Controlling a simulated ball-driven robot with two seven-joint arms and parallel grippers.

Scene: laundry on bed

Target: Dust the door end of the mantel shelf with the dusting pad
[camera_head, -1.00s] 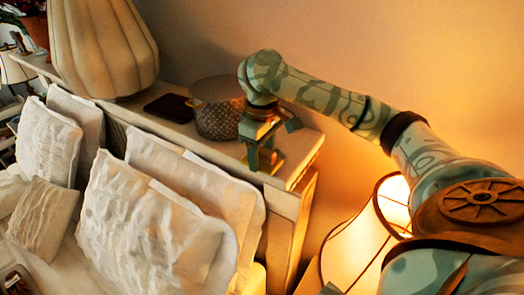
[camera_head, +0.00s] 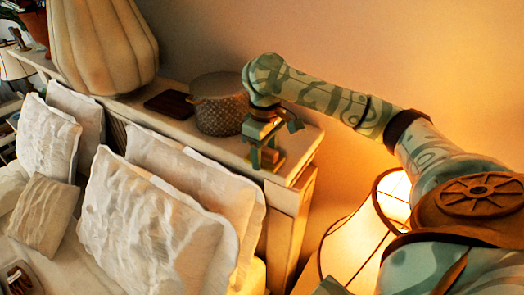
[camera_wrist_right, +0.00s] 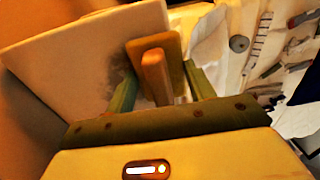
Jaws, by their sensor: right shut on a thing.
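My right gripper (camera_head: 265,160) points down at the near right end of the pale mantel shelf (camera_head: 304,158). It is shut on the dusting pad (camera_head: 279,161), mostly hidden behind the fingers in the head view. In the right wrist view the pad (camera_wrist_right: 171,45) is a tan slab with a wooden grip (camera_wrist_right: 155,75) between the green fingers (camera_wrist_right: 158,88). The pad is at the shelf (camera_wrist_right: 60,62) surface; I cannot tell whether it touches. A dark smudge (camera_wrist_right: 119,72) marks the shelf beside the pad. My left gripper is not in view.
A woven pot (camera_head: 220,112) stands on the shelf just left of my gripper. A dark flat object (camera_head: 169,104) and a large ribbed vase (camera_head: 103,45) stand further left. White pillows (camera_head: 155,215) lean below the shelf. A lit lamp (camera_head: 357,240) stands at the right, under my arm.

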